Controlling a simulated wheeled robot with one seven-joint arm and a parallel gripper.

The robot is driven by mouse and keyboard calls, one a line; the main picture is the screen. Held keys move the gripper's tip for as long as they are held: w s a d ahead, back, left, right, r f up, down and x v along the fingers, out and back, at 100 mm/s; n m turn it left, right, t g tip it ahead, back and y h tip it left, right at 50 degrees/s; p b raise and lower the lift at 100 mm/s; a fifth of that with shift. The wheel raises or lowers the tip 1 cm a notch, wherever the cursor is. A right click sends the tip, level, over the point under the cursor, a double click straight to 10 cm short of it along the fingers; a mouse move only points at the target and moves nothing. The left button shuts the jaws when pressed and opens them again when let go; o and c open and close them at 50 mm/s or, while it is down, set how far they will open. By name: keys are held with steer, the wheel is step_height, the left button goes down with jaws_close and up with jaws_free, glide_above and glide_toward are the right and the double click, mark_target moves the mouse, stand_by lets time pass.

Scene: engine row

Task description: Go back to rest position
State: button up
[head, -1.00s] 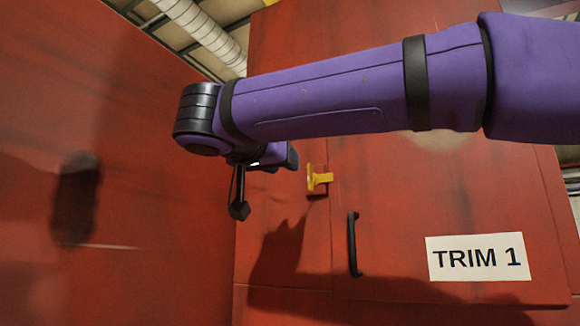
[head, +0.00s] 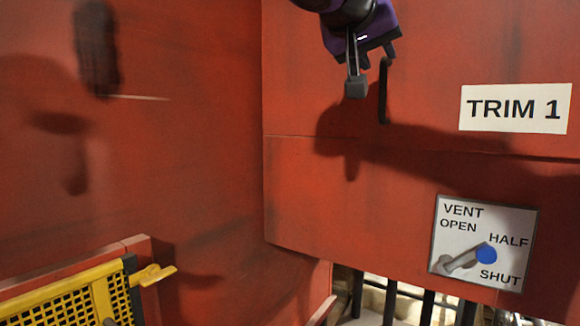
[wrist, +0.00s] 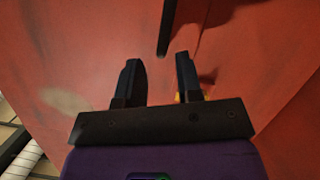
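My gripper (head: 360,75) hangs at the top of the head view, in front of the red cabinet door near its black bar handle (head: 383,92). In the wrist view my gripper (wrist: 158,68) has its two dark fingers well apart, with nothing between them. The handle (wrist: 166,28) shows beyond the fingertips there, apart from them. Most of my arm is outside the head view.
The red cabinet (head: 420,160) bears a TRIM 1 label (head: 515,107) and a VENT dial plate (head: 483,243) with a grey lever and blue knob. A red wall (head: 180,170) stands left. A yellow mesh box (head: 70,300) is at lower left. Black bars (head: 390,300) stand below.

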steer(key=s+d+f+n+g+y, duration=0.1)
steer(key=s+d+f+g+y, duration=0.2)
steer(key=d+f, duration=0.45)
steer(key=s+d+f+n+g, duration=0.2)
steer(key=s+d+f, duration=0.4)
steer(key=f, duration=0.3)
steer(key=s+d+f+y, duration=0.1)
steer(key=s+f+y, duration=0.1)
steer(key=s+f, duration=0.3)
steer(key=s+d+f+g+y, duration=0.1)
steer(key=s+d+f+y, duration=0.1)
steer(key=s+f, duration=0.3)
steer(key=shift+d+f+y, duration=0.25)
steer(key=shift+f+y, duration=0.55)
steer(key=shift+f, duration=1.05)
